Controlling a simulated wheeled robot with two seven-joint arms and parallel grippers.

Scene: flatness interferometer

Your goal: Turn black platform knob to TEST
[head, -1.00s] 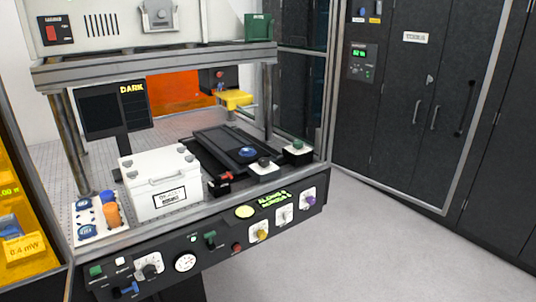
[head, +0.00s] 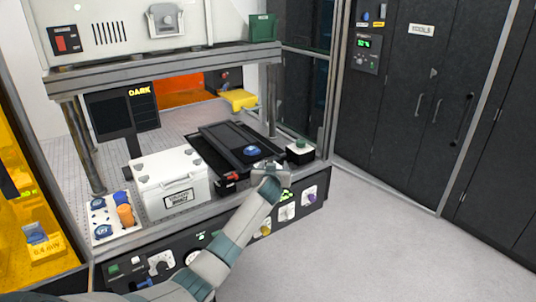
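My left arm reaches in from the lower left. Its gripper (head: 269,170) is at the front edge of the platform, beside the black tray (head: 222,145) with the blue disc (head: 252,151). The gripper covers the spot where a dark knob on a small white base showed earlier, so the black platform knob and its setting are hidden. I cannot tell whether the fingers touch it or are open or shut. A green-topped knob (head: 301,143) on a black-and-white base sits just right of the gripper. My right gripper is not in view.
A white lidded box (head: 170,183) with a handle stands left of the tray. The front panel below has a purple knob (head: 310,194) and a yellow knob (head: 265,228), partly behind my arm. A metal post (head: 271,100) rises behind the gripper. Open floor lies right.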

